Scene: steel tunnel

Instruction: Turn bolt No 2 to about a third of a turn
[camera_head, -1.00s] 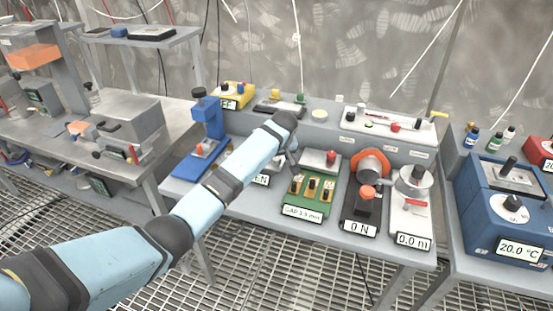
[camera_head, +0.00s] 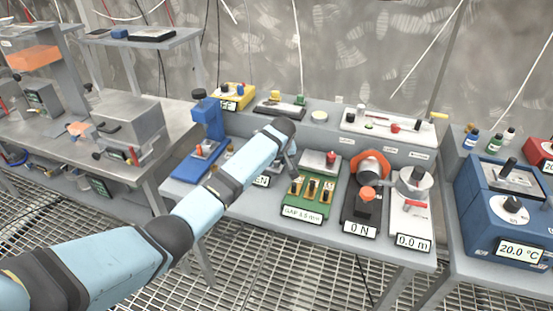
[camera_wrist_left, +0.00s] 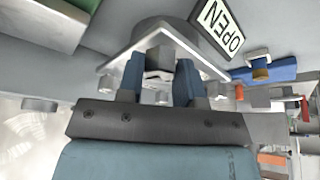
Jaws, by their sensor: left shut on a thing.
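My left gripper (camera_wrist_left: 160,78) shows in the left wrist view with two blue fingers, shut on a small grey bolt part (camera_wrist_left: 158,75) between them. The bolt belongs to a pale square flange plate (camera_wrist_left: 112,64) around a round grey body. Other grey bolt heads show at the plate's corners, one at the left (camera_wrist_left: 106,84). I cannot read any bolt number. An "OPEN" label (camera_wrist_left: 217,27) stands beside the plate. In the head view my left gripper (camera_head: 291,160) points down at the bench; my forearm hides the flange and most of the label. My right gripper is not in view.
Right of my gripper stand a green gap device (camera_head: 308,209), a black device reading 0 N (camera_head: 359,228) and a white torque device (camera_head: 408,218). A blue press (camera_head: 208,122) stands left of my forearm. A raised shelf runs behind.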

